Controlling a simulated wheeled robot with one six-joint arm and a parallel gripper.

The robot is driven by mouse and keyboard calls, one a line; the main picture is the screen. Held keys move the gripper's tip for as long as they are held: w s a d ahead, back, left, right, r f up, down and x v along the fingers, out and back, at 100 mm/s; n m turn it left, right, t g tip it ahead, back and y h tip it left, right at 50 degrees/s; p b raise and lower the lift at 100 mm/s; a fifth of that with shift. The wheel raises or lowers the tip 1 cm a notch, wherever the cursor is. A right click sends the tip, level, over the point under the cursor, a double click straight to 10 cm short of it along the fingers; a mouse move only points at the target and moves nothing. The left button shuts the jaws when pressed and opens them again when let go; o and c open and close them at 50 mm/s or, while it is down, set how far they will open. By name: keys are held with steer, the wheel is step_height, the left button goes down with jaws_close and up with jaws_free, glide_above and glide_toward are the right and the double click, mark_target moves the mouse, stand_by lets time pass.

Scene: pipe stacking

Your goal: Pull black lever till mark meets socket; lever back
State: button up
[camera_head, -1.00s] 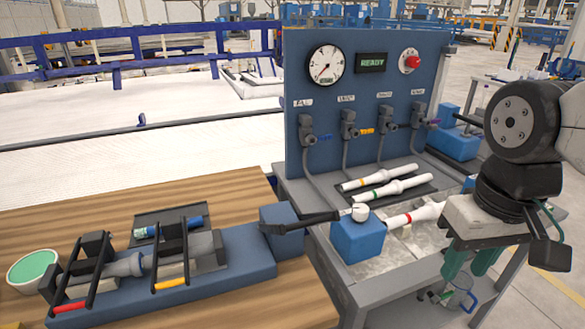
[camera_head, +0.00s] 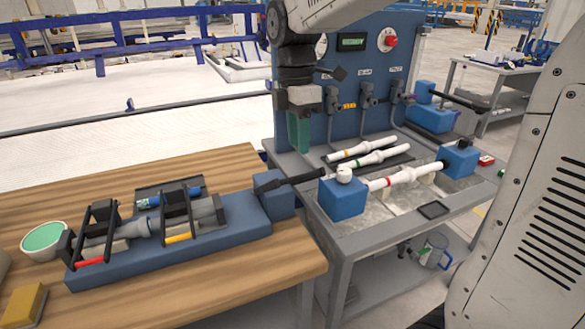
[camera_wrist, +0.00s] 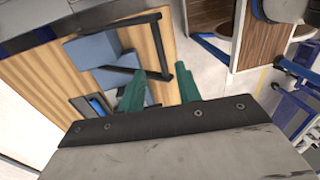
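A black lever (camera_head: 298,181) reaches right from the blue block (camera_head: 278,199) at the right end of the blue fixture (camera_head: 180,257) on the wooden table. In the fixture lie grey pipe parts, one with a flared socket end (camera_head: 136,229), under black clamps with red (camera_head: 90,262) and yellow handles (camera_head: 180,238). I cannot make out the mark. My gripper (camera_head: 300,133), with green fingers, hangs above and behind the lever, apart from it. In the wrist view my gripper (camera_wrist: 160,88) shows a gap between its fingers, with nothing held. Black bars show beyond them.
The grey test bench (camera_head: 405,220) holds white pipes (camera_head: 370,157), one clamped between blue blocks (camera_head: 342,197). Its blue panel (camera_head: 350,75) with valves stands close behind my gripper. A green bowl (camera_head: 44,240) and a yellow block (camera_head: 22,304) are at the table's left.

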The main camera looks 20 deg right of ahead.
mark_target(284, 184)
steer(key=f, duration=0.7)
steer(key=shift+s, duration=0.4)
steer(key=shift+r, duration=0.1)
jaws_close()
